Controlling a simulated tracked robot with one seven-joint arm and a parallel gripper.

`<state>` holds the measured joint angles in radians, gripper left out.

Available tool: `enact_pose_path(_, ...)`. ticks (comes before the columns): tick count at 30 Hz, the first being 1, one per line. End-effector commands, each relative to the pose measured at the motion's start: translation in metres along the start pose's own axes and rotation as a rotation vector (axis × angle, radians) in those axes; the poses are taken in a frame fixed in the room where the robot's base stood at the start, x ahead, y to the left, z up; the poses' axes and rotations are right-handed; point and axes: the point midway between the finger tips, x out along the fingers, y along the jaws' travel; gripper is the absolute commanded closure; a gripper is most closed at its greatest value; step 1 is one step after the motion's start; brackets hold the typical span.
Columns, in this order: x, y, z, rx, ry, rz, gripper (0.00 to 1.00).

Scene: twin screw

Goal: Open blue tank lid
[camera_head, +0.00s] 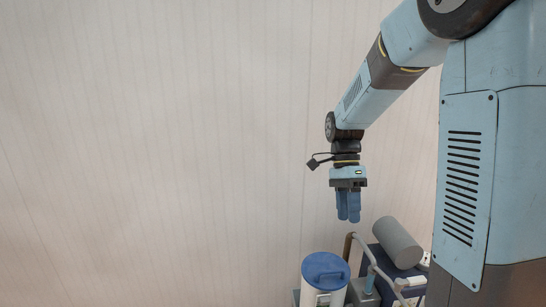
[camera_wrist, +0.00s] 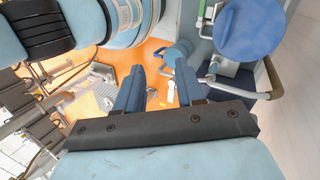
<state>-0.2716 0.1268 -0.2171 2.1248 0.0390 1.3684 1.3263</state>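The white tank (camera_head: 323,298) stands low in the head view, its lower part cut off by the frame. Its round blue lid (camera_head: 320,266) lies on top and looks closed, with a raised blue bar across it. My gripper (camera_head: 348,221) hangs above and slightly right of the lid, fingers down, clear of everything. In the wrist view a flat blue disc, which looks like the lid (camera_wrist: 248,28), is at the upper right. There my gripper's two blue fingers (camera_wrist: 160,66) stand apart with nothing between them.
A bent grey pipe (camera_head: 369,254) rises right of the tank, with a grey cylinder (camera_head: 398,242) behind it. In the wrist view an orange floor (camera_wrist: 115,55) shows below, with metal framework at left. The space left of the tank is clear before a pale wall (camera_head: 150,150).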

Motion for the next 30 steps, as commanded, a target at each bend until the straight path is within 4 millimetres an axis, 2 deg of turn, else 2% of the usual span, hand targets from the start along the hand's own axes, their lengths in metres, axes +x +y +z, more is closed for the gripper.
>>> enact_pose_path(3, -0.01, 0.022, 0.0, -0.128, 0.011, -0.096, 0.62)
enact_pose_path(14, -0.029, 0.081, 0.003, -0.513, 0.142, -0.359, 0.62)
enact_pose_path(23, -0.036, 0.127, 0.008, -0.805, 0.352, -0.528, 0.62)
enact_pose_path(30, -0.036, 0.161, 0.014, -1.014, 0.58, -0.612, 0.62)
